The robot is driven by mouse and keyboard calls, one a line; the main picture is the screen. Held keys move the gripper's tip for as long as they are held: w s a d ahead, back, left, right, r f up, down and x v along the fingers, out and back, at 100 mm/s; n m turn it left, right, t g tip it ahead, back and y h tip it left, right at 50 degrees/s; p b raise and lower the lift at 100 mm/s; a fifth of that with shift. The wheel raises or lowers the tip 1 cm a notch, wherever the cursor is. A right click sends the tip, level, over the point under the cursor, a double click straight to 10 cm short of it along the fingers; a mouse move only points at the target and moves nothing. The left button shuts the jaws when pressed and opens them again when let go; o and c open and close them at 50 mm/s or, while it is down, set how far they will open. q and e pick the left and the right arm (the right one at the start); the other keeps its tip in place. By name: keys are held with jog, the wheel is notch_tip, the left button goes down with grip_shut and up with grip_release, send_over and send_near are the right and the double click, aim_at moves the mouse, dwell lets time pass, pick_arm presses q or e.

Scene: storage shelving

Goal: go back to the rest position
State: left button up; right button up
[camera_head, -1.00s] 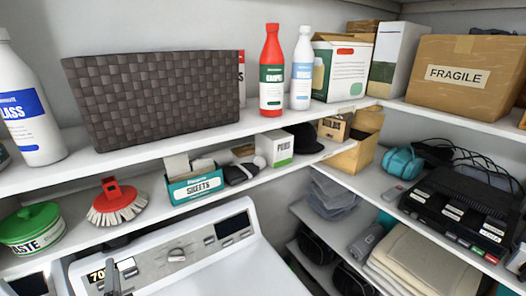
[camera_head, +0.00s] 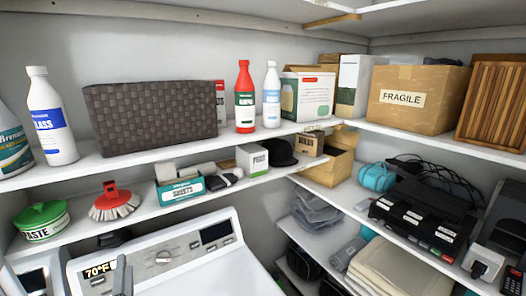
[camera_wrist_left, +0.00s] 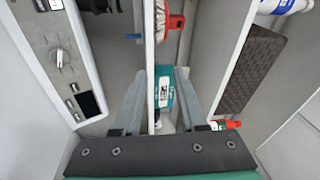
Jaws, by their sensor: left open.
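My left gripper (camera_head: 122,266) shows only as grey fingertips at the bottom left of the head view, in front of the washer's control panel. In the left wrist view my left gripper (camera_wrist_left: 163,74) is open, its two grey fingers spread apart with nothing held between them. Past the fingers in that view are a white shelf edge (camera_wrist_left: 149,60) and a teal sheets box (camera_wrist_left: 164,92), which looks apart from the fingers. My right gripper is in neither view.
The washer (camera_head: 185,262) stands below the shelves. The lower shelf holds a green-lidded tin (camera_head: 42,222), a red brush (camera_head: 113,203) and the sheets box (camera_head: 181,189). A dark woven basket (camera_head: 152,115), bottles and a FRAGILE carton (camera_head: 415,98) stand on the upper shelves.

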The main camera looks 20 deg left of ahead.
pick_arm(q)
jog(key=d+r+n+t+h, duration=0.1)
jog(key=d+r+t, duration=0.25)
jog(key=r, duration=0.45)
jog(key=w+d+r+n+t+h+p, duration=0.1)
jog(key=d+r+n+t, duration=0.1)
jog(key=d+r, duration=0.5)
jog(key=d+r+n+t+h, duration=0.1)
jog(key=d+r+t+h, duration=0.15)
jog(key=r, duration=0.75)
jog(key=s+d+r+n+t+h, duration=0.2)
jog(key=s+d+r+t+h, duration=0.5)
jog(key=d+r, duration=0.4)
notch_tip(320, 180, down, 31)
jog(key=s+g+h+b, duration=0.1)
jog(key=h+b, duration=0.4)
jog(key=b, duration=2.6)
jog(key=shift+s+d+f+n+b, duration=0.2)
jog(key=shift+s+d+n+b, duration=0.1)
jog(key=shift+s+b, duration=0.1)
